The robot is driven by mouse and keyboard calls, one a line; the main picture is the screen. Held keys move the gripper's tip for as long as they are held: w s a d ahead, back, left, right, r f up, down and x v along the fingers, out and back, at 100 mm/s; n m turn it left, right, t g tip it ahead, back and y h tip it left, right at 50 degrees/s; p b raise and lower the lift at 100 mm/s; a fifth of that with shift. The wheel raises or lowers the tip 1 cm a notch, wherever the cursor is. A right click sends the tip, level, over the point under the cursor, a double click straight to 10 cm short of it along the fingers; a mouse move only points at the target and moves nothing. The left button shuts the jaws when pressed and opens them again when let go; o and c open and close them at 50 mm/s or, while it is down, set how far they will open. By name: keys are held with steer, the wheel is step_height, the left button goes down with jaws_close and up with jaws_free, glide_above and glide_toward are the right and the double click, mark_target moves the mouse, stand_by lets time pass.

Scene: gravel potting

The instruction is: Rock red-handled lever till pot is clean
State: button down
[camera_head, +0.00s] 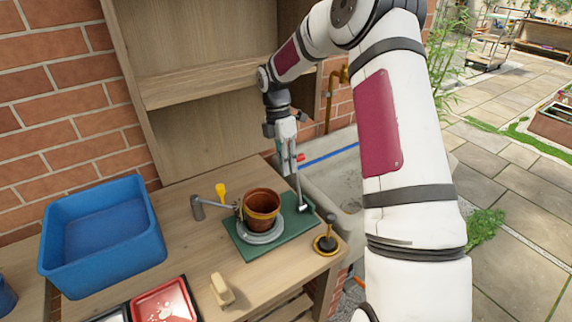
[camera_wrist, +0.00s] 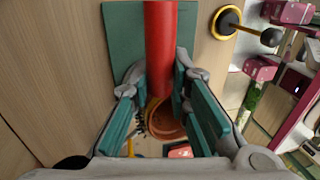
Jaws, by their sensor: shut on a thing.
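The terracotta pot (camera_head: 262,207) stands upright on a grey round dish (camera_head: 254,238), above a green mat (camera_head: 236,237) on the wooden bench. The lever's red handle (camera_head: 300,158) tops a thin metal rod rising from a grey foot at the mat's right edge. My gripper (camera_head: 297,150) is shut on this handle, behind and right of the pot. In the wrist view the red handle (camera_wrist: 160,45) runs between the teal finger pads, with the pot (camera_wrist: 165,122) partly hidden beyond it. I cannot tell how clean the pot is.
A grey spout (camera_head: 198,208) and a yellow item (camera_head: 221,190) stand left of the pot. A black-knobbed, yellow-rimmed piece (camera_head: 326,244) stands right. A blue tub (camera_head: 104,240), a red tray (camera_head: 165,303) and a pale brush-like block (camera_head: 222,290) sit left and in front. A sink lies right.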

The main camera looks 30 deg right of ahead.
steer(key=shift+w, duration=0.1)
steer(key=c, duration=1.8)
jaws_free()
steer(key=v, duration=1.2)
